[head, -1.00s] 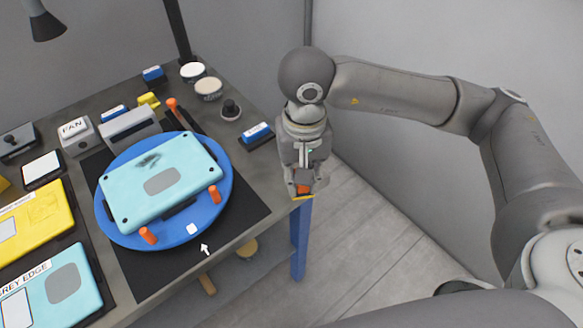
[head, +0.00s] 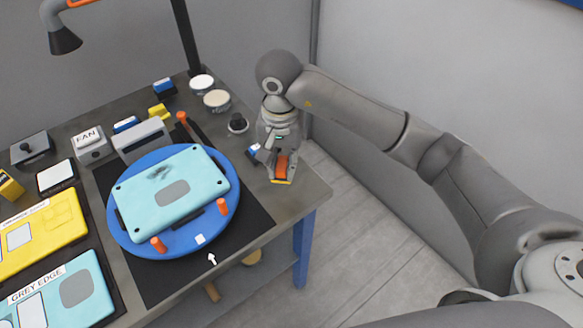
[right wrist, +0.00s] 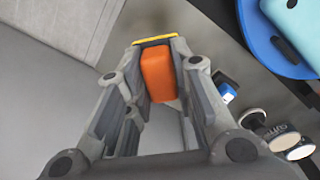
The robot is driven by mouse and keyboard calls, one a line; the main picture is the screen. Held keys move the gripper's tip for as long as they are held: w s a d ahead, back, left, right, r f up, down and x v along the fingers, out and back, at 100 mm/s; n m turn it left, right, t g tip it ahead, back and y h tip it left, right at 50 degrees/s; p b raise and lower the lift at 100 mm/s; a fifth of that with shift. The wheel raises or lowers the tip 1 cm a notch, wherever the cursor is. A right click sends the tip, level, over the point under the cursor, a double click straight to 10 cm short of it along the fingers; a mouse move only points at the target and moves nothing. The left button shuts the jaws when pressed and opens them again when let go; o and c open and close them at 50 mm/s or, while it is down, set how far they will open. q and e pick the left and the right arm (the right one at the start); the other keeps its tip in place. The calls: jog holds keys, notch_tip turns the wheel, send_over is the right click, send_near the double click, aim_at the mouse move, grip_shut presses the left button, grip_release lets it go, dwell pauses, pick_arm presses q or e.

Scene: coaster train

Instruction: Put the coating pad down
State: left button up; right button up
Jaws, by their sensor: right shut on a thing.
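The coating pad is an orange block (head: 281,168) with a yellow edge. My right gripper (head: 282,172) is shut on it, over the table's right part, next to the turntable. In the right wrist view the orange pad (right wrist: 158,75) sits between both fingers, its yellow edge (right wrist: 154,40) at the far end. I cannot tell whether the pad touches the tabletop (head: 302,197). My left gripper is not in view.
A blue turntable (head: 130,243) bears a light blue panel (head: 205,178) between orange pegs. A blue-and-white block (head: 253,151) lies beside my right gripper, partly hidden. A dark knobbed item (head: 238,123) and round tins (head: 217,100) stand behind. The table's right corner is bare.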

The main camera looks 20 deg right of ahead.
jog(key=f, duration=0.1)
jog(key=w+d+f, duration=0.1)
jog(key=w+d+f+p, duration=0.1)
jog(key=f, duration=0.1)
jog(key=shift+d, duration=0.1)
jog(key=f+p, duration=0.1)
jog(key=f, duration=0.1)
jog(key=shift+w+d+f+p, duration=0.2)
jog(key=shift+d+f+p, duration=0.1)
jog(key=shift+p, duration=0.05)
jog(key=shift+f, duration=0.65)
jog(key=shift+f, duration=0.2)
jog(key=o, duration=0.9)
jog(key=shift+r, duration=0.1)
